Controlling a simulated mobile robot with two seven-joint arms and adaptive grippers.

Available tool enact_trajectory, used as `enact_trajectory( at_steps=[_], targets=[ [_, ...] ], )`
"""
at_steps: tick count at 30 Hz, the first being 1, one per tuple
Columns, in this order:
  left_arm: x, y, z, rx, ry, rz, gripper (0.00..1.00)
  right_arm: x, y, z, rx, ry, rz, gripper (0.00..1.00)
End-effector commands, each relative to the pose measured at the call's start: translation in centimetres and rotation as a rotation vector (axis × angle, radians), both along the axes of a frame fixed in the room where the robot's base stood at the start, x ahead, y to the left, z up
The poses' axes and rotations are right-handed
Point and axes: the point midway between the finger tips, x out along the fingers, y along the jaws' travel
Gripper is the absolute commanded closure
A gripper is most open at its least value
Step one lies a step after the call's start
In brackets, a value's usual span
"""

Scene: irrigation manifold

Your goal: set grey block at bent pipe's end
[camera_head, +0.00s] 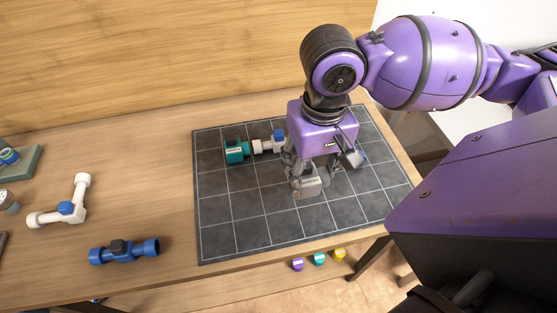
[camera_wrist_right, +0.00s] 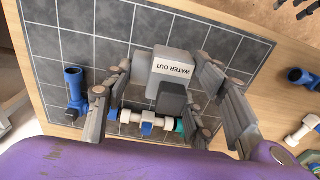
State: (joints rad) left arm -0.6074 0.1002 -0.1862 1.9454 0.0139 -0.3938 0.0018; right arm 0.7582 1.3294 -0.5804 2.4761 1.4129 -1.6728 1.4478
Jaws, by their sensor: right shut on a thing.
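My right gripper (camera_head: 306,178) is shut on the grey block (camera_head: 311,188) over the dark tiled mat. A blue bent pipe (camera_wrist_right: 74,86) lies on the mat beside the gripper, apart from the block. In the head view it is mostly hidden behind my gripper. A white pipe with a blue valve (camera_head: 270,144) and a green block (camera_head: 236,151) stand in the same row. My left gripper is not in view.
The dark mat (camera_head: 226,233) has free room at its front and left. On the wooden table to its left lie a white bent pipe with a blue middle (camera_head: 68,209) and a blue straight pipe (camera_head: 124,251). Coloured caps (camera_head: 319,259) sit below the table's front edge.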

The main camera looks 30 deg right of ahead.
Motion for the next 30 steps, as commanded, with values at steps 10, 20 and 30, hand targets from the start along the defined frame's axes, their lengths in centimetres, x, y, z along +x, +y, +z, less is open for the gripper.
enact_trajectory(
  at_steps=[10, 20, 30],
  targets=[
    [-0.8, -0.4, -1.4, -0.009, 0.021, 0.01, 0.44, 5.2, -0.8, -2.7, 0.0, 0.005, -0.032, 0.92],
    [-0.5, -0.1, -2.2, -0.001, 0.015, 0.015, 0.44, 11.3, -2.1, -7.5, 0.0, 0.006, -0.03, 0.92],
    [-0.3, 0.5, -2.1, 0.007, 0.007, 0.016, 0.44, 13.4, -2.5, -9.6, 0.0, 0.001, -0.027, 0.92]
  ],
)
